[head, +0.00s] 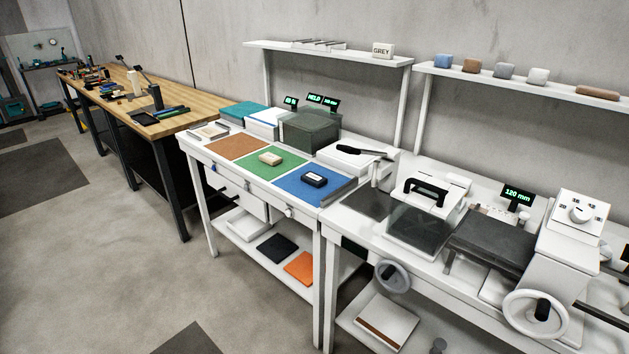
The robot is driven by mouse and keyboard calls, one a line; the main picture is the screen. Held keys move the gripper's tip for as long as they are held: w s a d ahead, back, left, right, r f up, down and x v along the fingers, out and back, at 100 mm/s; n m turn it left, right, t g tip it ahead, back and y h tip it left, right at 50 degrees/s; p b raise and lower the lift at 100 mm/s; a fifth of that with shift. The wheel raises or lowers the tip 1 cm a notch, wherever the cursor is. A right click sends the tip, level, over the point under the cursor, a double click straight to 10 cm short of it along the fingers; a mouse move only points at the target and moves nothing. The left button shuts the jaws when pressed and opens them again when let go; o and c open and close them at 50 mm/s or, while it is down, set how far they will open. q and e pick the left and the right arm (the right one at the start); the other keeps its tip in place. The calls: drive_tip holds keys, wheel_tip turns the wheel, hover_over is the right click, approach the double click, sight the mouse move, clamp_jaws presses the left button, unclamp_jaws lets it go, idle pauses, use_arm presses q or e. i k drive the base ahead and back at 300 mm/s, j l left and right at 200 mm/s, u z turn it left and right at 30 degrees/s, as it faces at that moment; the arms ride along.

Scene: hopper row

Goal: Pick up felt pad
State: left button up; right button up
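No single thing is clearly marked as the felt pad. On the middle white table, a small beige block (270,158) lies on a green mat (256,173). A small black block (314,179) with a lighter top lies on a blue mat (298,195). A bare brown mat (236,147) lies to the left of the green one. Flat black (276,248) and orange (300,268) squares lie on the shelf under this table. I cannot tell which of these is felt. Neither of my grippers is in view.
A dark translucent box (310,134) stands behind the mats. To the right are machines with handwheels (534,315). A wall shelf (520,80) holds several small coloured blocks. A wooden workbench (165,122) stands at left. The floor (130,250) in front is clear.

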sight(312, 178)
drive_tip(key=i+j+z, duration=0.1)
drive_tip(key=z, duration=0.35)
drive_tip(key=i+j+z, duration=0.1)
drive_tip(key=z, duration=0.35)
drive_tip(key=i+j+z, duration=0.25)
drive_tip(key=j, duration=0.3)
drive_tip(key=j+z, duration=0.25)
drive_tip(key=j, duration=0.25)
drive_tip(key=j+z, duration=0.15)
drive_tip(key=j, duration=0.95)
drive_tip(key=i, duration=0.05)
